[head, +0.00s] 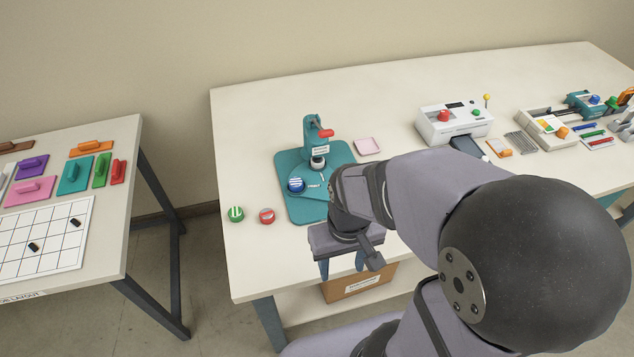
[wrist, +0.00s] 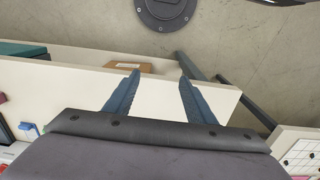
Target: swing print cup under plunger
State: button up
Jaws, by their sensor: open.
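The teal badge press (head: 316,140) stands on a teal base plate (head: 338,153) on the long table, with a red handle (head: 326,133) at its top. A dark plunger (head: 317,163) hangs under its head. A blue and white striped print cup (head: 296,184) sits on the turning plate at left front, apart from the plunger. My gripper (head: 343,268) is in front of the press, past the table's front edge, with its fingers pointing down. In the wrist view my gripper (wrist: 158,80) is open and empty. My arm hides the right part of the base plate.
A green striped round piece (head: 236,213) and a red round piece (head: 267,216) lie left of the press. A pink tray (head: 367,146) and a white machine (head: 453,122) stand to its right. A cardboard box (head: 358,284) sits on the shelf below.

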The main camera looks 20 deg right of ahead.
jog(key=shift+c, duration=1.2)
jog(key=shift+s+d+r+p, duration=0.1)
jog(key=shift+d+r+p, duration=0.1)
jog(key=shift+d+p, duration=0.15)
jog(key=shift+c, duration=0.3)
jog(key=w+d+m+t+p, duration=0.1)
jog(key=w+d+m+t, duration=0.1)
jog(key=w+d+m, duration=0.3)
jog(key=w+d+m+t+p, duration=0.2)
jog(key=w+d+m, duration=0.4)
jog(key=w+m, duration=0.7)
jog(key=w, duration=0.2)
jog(key=shift+w, duration=0.4)
jog(key=shift+f, duration=0.1)
jog(key=shift+x, duration=3.6)
